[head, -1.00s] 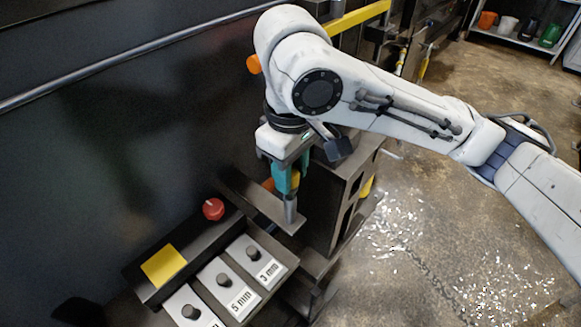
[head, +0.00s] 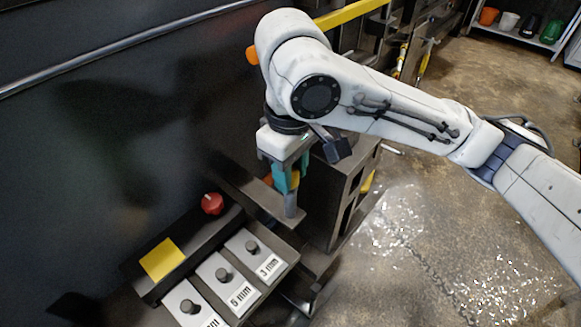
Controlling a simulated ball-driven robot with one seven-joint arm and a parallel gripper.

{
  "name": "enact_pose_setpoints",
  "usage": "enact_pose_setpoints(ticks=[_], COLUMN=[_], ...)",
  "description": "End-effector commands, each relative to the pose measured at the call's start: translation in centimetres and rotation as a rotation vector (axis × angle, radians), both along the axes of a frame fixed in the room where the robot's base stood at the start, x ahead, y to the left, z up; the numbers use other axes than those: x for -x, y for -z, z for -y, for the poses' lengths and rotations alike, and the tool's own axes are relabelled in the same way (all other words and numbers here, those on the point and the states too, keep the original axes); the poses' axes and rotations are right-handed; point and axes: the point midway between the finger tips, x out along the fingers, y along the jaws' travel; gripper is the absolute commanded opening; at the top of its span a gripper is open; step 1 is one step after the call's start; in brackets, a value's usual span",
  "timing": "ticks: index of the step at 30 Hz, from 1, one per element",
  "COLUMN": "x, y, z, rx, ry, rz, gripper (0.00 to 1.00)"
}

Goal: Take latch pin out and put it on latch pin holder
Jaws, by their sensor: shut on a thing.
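My gripper (head: 285,177) points down at the middle of the view, its teal fingers shut on the latch pin (head: 290,203). The pin is upright; its grey shaft shows below the fingers and a little orange shows between and beside them. The pin is at the right end of a dark flat bracket (head: 250,194), which looks like the latch pin holder. I cannot tell whether the pin's lower end is in the bracket, touching it or just in front of it. My wrist hides the pin's top.
A dark slotted block (head: 337,195) stands just right of the gripper. The floor at right is open, with shiny debris (head: 400,240).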

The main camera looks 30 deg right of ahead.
Motion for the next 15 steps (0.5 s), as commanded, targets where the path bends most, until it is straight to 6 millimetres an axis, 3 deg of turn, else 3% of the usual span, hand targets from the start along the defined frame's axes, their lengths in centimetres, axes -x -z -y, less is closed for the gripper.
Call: enact_pose_setpoints(ticks=[14, 15], x=[0.01, 0.00], y=[0.31, 0.31], z=[0.00, 0.00], rx=[0.000, 0.000], ry=[0.000, 0.000], rz=[0.000, 0.000], gripper=[0.01, 0.36])
